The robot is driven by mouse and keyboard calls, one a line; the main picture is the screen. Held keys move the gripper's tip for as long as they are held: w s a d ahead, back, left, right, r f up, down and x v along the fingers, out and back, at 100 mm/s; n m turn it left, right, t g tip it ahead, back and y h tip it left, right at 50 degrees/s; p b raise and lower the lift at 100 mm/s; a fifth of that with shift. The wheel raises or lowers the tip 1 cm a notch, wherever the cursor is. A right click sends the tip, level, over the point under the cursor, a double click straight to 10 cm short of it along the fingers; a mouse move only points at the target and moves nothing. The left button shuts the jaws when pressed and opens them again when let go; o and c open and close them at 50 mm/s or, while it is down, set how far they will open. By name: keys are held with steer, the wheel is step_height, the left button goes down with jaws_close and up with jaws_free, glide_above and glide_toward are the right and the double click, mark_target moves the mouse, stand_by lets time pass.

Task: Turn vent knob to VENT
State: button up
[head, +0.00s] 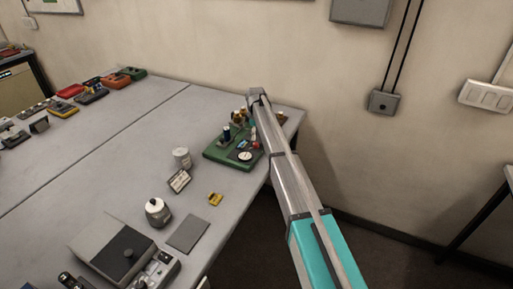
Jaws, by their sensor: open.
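A green-based apparatus (226,159) stands near the far right corner of the table. It carries a round white dial (245,156), a dark-topped upright part (226,134), brass-coloured fittings (239,116) and a small red part. I cannot single out the vent knob or read any VENT mark at this size. My arm crosses the right side of the apparatus and hides part of it. The far end of my arm is above the back of the apparatus. My gripper's jaws do not show, so I cannot see whether they touch anything.
Left of the apparatus are a white jar (182,157), a small framed card (179,181) and a yellow piece (215,199). Nearer are a white-and-dark pot (158,211), a grey plate (188,234) and a balance-like box (113,252). The table's middle is clear. A wall stands close behind.

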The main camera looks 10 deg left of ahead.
mark_target(255, 143)
steer(key=shift+f+b, duration=2.55)
steer(key=shift+f, duration=0.3)
